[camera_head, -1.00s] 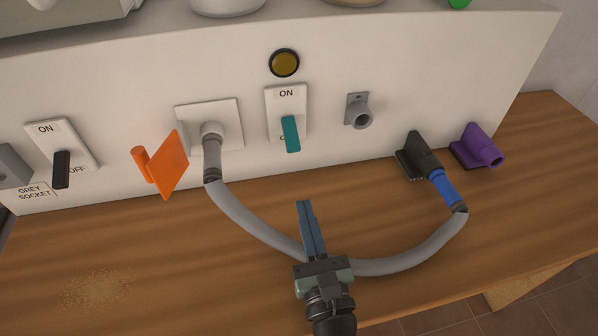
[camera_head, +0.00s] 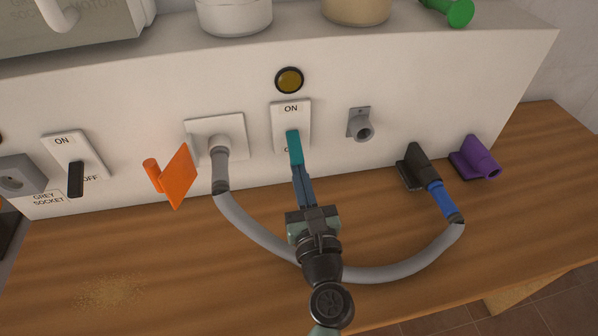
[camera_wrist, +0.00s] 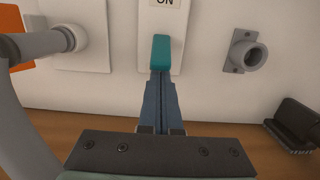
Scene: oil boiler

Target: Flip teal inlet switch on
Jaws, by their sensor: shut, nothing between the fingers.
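The teal inlet switch (camera_head: 295,147) sits on a white ON/OFF plate (camera_head: 291,115) on the front of the white housing. Its lever hangs down, away from the ON label, over the OFF label. My gripper (camera_head: 299,170) is shut and empty, with its fingertips at the lower end of the teal lever. In the wrist view the teal lever (camera_wrist: 161,54) stands just beyond the tips of my blue-grey fingers (camera_wrist: 160,80). I cannot tell whether the tips touch it.
A grey hose (camera_head: 250,230) loops from the left socket, under my arm, to a blue connector (camera_head: 442,201). An orange flap (camera_head: 180,177) is left of the switch, a grey inlet (camera_head: 363,129) right. A yellow lamp (camera_head: 289,80) sits above. A purple fitting (camera_head: 476,158) stands far right.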

